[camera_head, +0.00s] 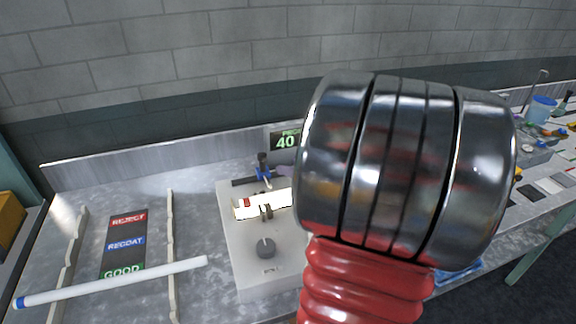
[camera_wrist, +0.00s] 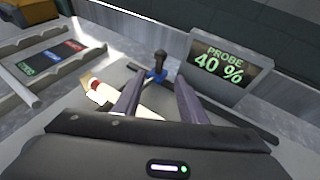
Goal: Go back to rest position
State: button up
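My gripper (camera_wrist: 158,92) shows in the wrist view with its two dark fingers spread apart and no object visibly pinched between them. A bright white tube (camera_wrist: 98,88) with a red band lies below the fingers and crosses the gap between them. In the head view the same tube (camera_head: 250,207) glows on a pale test device (camera_head: 240,262) with a grey knob. My arm hides the tube's right part and nearly all of my gripper there. A blue-and-black probe (camera_wrist: 157,72) stands just beyond the fingers.
A display (camera_wrist: 221,64) reading "PROBE 40 %" stands behind the device. At left, a long white tube (camera_head: 120,281) with a blue end lies across two notched rails (camera_head: 171,240), by a REJECT/REGDAT/GOOD panel (camera_head: 125,243). A blue cup (camera_head: 541,110) and clutter stand far right.

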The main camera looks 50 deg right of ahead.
jog(key=shift+a, duration=0.1)
dwell(0.5)
jog(key=w+a+n+g+y, duration=0.3)
jog(key=a+n+g+y, duration=0.2)
jog(key=a+n, duration=1.35)
jog(key=s+a+n+g+h, duration=0.1)
jog(key=s+a+n+h, duration=0.1)
jog(key=s+a+n, duration=0.3)
jog(key=s+a+r+n+g+h, duration=0.1)
jog(key=s+a+n, duration=0.5)
jog(key=a+n, duration=0.6)
jog(key=shift+a+r+n+g+h, duration=0.3)
jog(key=shift+a+n+g+h, duration=0.1)
jog(key=shift+n+h, duration=0.2)
dwell(0.7)
